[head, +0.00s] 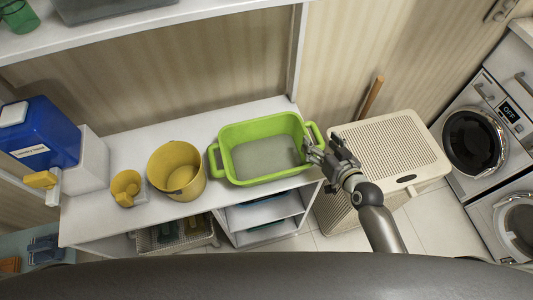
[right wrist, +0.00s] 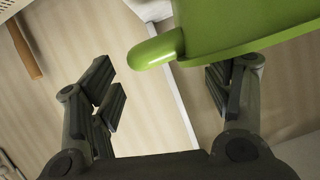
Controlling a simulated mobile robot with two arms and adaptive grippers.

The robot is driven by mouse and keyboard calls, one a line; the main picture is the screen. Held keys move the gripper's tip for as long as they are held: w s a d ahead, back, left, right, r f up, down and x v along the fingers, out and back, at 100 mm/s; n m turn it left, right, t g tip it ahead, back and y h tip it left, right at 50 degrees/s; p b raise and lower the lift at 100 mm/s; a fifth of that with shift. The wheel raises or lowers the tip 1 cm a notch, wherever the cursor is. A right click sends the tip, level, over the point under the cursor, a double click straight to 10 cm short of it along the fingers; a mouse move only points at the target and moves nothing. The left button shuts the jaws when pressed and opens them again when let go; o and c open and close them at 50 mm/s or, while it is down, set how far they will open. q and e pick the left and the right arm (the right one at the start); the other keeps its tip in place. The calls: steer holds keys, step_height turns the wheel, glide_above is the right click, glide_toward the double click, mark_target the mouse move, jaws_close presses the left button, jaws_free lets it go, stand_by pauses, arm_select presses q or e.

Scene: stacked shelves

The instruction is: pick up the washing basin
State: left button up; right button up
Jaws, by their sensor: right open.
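The washing basin (head: 265,150) is a green rectangular tub with a handle at each end. It stands upright on the white shelf top, and its inside looks grey and empty. My right gripper (head: 318,147) is at the basin's right end, by the right handle. In the right wrist view the green basin (right wrist: 245,25) fills the upper right, with its handle (right wrist: 157,48) between the two spread fingers. My right gripper (right wrist: 165,92) is open there, and the right finger is partly behind the basin's edge. I cannot tell whether a finger touches the basin. My left gripper is not in view.
A yellow bucket (head: 177,172), a small yellow cup (head: 127,187) and a blue container (head: 38,135) stand left of the basin on the shelf (head: 100,215). A cream lidded hamper (head: 395,148) stands to the right, with washing machines (head: 475,140) beyond.

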steer(key=shift+x, duration=1.85)
steer(key=shift+a+f, duration=0.1)
steer(key=shift+s, duration=0.1)
jaws_close()
